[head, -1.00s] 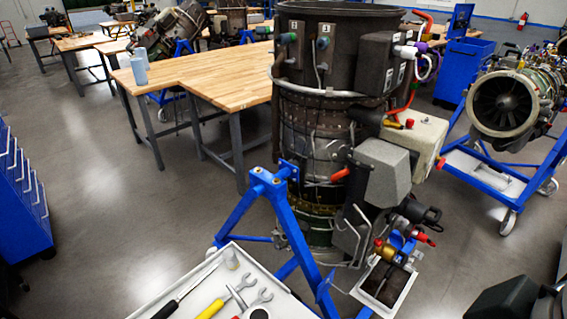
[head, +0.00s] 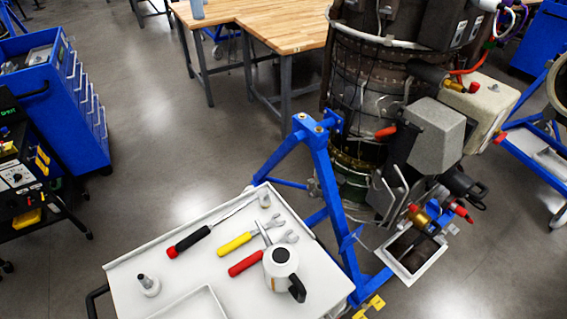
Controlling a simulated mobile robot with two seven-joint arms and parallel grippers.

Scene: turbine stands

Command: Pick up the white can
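The white can (head: 281,268) stands upright on the white top of a tool cart (head: 215,298). It has a dark round spot on top, a black handle toward the lower right and a thin spout pointing to the upper left. The spout lies across the red-handled wrench (head: 246,263) in this view. I cannot tell whether they touch. Neither of my grippers shows in the head view.
On the cart lie a yellow-handled wrench (head: 236,243), a black-and-red screwdriver (head: 189,241) and small metal parts. A blue stand (head: 322,165) holding a turbine adjoins the cart's right side. A blue drawer cabinet (head: 75,110) stands left. Floor between is clear.

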